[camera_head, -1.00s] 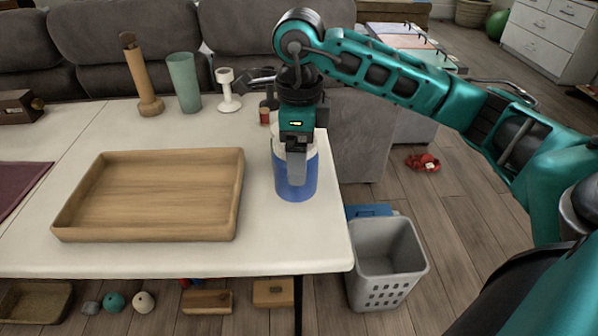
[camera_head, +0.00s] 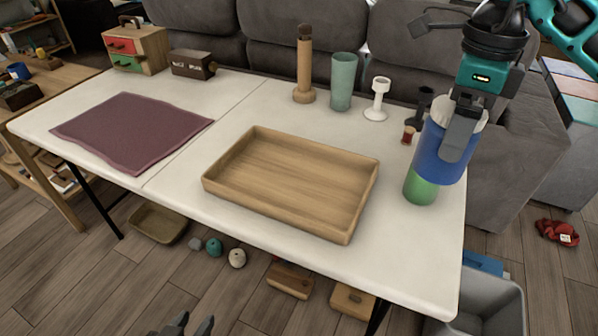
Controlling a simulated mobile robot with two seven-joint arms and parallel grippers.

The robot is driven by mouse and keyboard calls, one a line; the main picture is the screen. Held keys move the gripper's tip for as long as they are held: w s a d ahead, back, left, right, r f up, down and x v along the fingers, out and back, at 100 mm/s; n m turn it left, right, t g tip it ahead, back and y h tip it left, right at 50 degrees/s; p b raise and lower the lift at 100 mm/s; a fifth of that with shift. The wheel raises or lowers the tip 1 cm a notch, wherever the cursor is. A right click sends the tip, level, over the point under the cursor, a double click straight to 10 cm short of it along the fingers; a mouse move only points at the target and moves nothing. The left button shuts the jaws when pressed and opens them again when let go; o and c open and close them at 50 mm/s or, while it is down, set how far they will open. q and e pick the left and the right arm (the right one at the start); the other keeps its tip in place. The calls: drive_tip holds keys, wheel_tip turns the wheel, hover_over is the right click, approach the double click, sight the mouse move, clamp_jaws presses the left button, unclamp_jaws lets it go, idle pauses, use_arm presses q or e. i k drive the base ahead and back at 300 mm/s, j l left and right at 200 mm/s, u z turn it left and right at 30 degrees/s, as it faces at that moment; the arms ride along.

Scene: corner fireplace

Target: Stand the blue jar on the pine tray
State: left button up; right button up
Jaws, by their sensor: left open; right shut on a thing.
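The blue jar (camera_head: 432,152), with a pale upper part, is in my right gripper (camera_head: 458,145) at the right of the table. The gripper is shut on it from above, and its finger covers part of the jar. The jar is tilted in the picture and looks raised off the table. The pine tray (camera_head: 228,193) lies empty on the table, left of the jar. My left gripper (camera_head: 190,326) is open and empty at the bottom edge, in front of the table; only its fingertips show.
A green cylinder (camera_head: 420,190) shows just below the jar, partly hidden. Behind the tray stand a wooden mill (camera_head: 304,70), a green cup (camera_head: 342,82), a white goblet (camera_head: 377,100) and a small red-brown bottle (camera_head: 408,135). A purple mat (camera_head: 130,130) lies left.

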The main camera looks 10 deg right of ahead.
sight(267, 172)
drive_tip(key=i+j, duration=0.45)
drive_tip(key=j, duration=0.15)
drive_tip(key=i+j, duration=0.5)
drive_tip(key=j, duration=0.1)
